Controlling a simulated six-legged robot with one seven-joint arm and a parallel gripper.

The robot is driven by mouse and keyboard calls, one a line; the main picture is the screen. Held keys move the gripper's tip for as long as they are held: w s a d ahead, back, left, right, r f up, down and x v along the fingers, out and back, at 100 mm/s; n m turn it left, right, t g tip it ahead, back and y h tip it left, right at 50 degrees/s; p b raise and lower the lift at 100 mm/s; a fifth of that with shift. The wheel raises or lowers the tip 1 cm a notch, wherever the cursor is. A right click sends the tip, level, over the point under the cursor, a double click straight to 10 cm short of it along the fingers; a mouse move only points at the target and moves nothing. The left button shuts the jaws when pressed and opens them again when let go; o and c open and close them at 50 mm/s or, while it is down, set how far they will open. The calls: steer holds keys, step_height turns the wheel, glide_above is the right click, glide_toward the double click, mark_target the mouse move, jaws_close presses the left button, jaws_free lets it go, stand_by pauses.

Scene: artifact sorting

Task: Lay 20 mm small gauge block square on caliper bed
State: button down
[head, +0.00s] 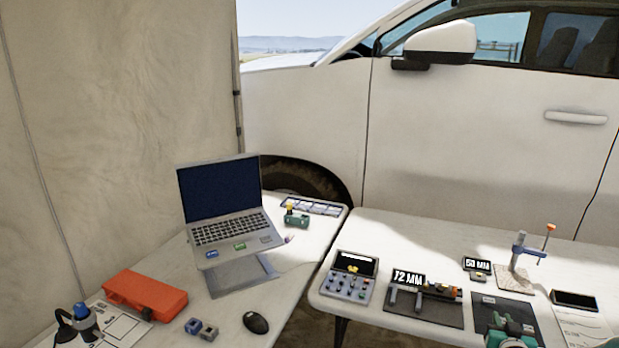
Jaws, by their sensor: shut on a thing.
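The caliper bed (425,291) lies on a dark mat (405,314) on the right-hand table, with a raised "72 MM" sign (409,278) behind its left part. Upright grey jaws stand along it, and a small orange-yellow piece shows at its right end. I cannot make out the 20 mm small gauge block with certainty. I cannot make out my gripper in this view, so what it holds is hidden.
A grey keypad box (347,280) stands left of the caliper, and a "50 MM" sign (477,265) behind right. A blue-and-orange clamp stand (530,249) and teal device (508,331) are further right. The left table holds a laptop (220,195) and orange case (147,293).

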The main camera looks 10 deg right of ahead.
steer(key=w+a+f+n+t+y, duration=0.1)
steer(key=w+a+f+y, duration=0.2)
steer(key=a, duration=0.7)
steer(key=w+a+f+n, duration=0.15)
steer(key=w+a, duration=0.25)
steer(key=a, duration=0.6)
steer(key=s+a+f+n+y, duration=0.1)
steer(key=a+f+y, duration=0.1)
steer(key=a, duration=1)
steer(key=s+a+f+n+y, duration=0.1)
steer(key=a+f, duration=0.3)
steer(key=a, duration=0.8)
steer(key=shift+s+a+f+n+t+y, duration=0.25)
steer(key=shift+n+y, duration=0.2)
steer(key=shift+y, duration=0.25)
steer(key=shift+d+r, duration=0.1)
steer(key=shift+d, duration=0.05)
